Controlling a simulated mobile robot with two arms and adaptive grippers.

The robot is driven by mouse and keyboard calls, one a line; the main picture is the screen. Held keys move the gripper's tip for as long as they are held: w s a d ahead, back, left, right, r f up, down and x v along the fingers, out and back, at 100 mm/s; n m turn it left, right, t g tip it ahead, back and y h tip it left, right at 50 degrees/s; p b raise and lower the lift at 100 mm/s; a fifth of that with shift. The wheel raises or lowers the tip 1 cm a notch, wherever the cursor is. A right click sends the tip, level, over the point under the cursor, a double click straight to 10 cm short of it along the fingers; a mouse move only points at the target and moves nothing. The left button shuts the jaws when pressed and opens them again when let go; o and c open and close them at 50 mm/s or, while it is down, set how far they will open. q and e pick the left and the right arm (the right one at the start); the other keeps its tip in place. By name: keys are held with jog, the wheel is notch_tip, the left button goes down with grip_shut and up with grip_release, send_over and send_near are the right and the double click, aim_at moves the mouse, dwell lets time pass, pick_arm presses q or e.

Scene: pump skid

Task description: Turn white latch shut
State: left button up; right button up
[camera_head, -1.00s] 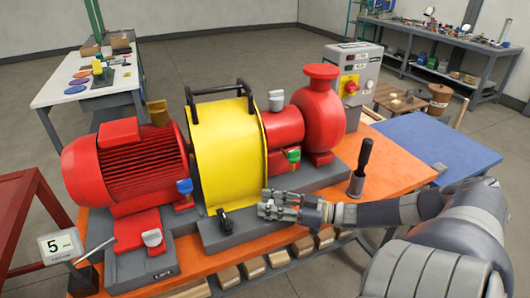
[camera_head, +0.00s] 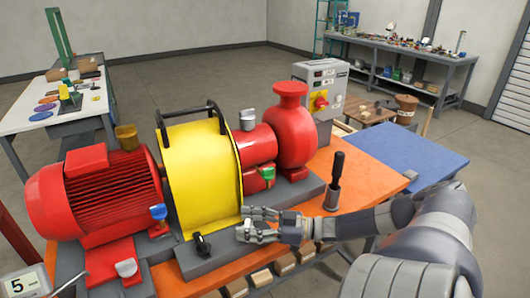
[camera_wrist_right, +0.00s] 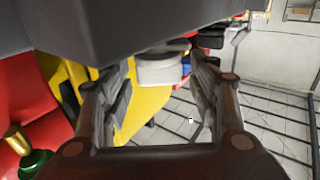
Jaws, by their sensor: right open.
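A white round knob-like piece, which looks like the white latch (camera_wrist_right: 163,66), shows between the fingers in the right wrist view, in front of the yellow guard (camera_wrist_right: 145,108). I cannot tell whether the fingers touch it. My right gripper (camera_head: 243,224) is open, low beside the right lower edge of the yellow guard (camera_head: 200,175) in the head view. Its hand largely hides what is between the fingers there. The gripper's open fingers also frame the right wrist view (camera_wrist_right: 155,100). My left gripper is not in view.
A red motor (camera_head: 95,190) is left of the guard and a red pump (camera_head: 291,130) right. A black latch (camera_head: 201,245) stands just left of the gripper. A black-handled tool (camera_head: 335,180) stands upright on the orange bench (camera_head: 370,181). A blue surface (camera_head: 415,158) lies to the right.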

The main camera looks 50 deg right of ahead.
jog(key=v, duration=1.1)
jog(key=shift+s, duration=0.25)
jog(key=shift+d, duration=0.15)
